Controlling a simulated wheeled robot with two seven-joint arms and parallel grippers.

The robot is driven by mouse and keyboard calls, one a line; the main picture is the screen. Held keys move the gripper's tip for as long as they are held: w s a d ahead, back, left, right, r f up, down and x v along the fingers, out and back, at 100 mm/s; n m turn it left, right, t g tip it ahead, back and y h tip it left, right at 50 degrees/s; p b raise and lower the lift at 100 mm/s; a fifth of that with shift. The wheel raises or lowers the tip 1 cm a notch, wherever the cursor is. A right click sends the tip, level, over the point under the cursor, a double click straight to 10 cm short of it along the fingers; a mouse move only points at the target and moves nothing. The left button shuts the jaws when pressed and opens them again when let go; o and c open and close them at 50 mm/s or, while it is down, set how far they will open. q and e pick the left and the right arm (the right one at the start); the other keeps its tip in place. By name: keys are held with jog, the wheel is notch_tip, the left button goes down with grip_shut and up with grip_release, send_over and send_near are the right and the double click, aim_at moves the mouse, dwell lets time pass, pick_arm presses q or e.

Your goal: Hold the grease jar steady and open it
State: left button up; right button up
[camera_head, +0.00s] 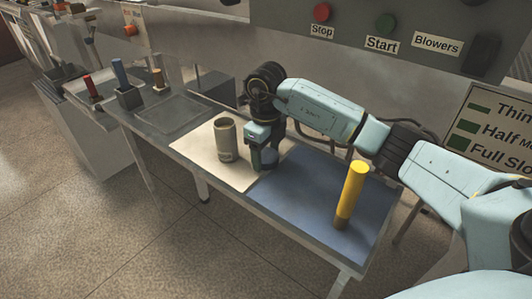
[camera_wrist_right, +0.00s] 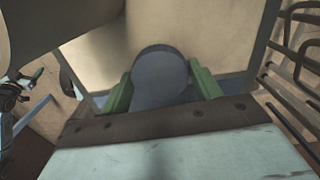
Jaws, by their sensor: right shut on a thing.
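The grease jar (camera_head: 226,140), an olive-grey cylinder, stands upright on the pale mat. Its rim faces up and looks bare, though the picture is too small to be sure. My right gripper (camera_head: 264,160) points down just right of the jar, near the seam between the pale and blue mats. It is shut on a round grey-blue piece that looks like a lid (camera_wrist_right: 160,72), seen between the green fingers in the right wrist view. The fingers partly hide this piece in the head view. My left gripper is not in the head view.
A yellow cylinder (camera_head: 351,190) with a dark base stands upright on the blue mat (camera_head: 305,202). The pale mat (camera_head: 199,152) is clear left of the jar. A blue-handled tool in a dark holder (camera_head: 130,98) stands further left. A panel with buttons (camera_head: 386,22) rises behind.

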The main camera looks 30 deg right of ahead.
jog(key=shift+f, duration=0.1)
jog(key=o, duration=1.1)
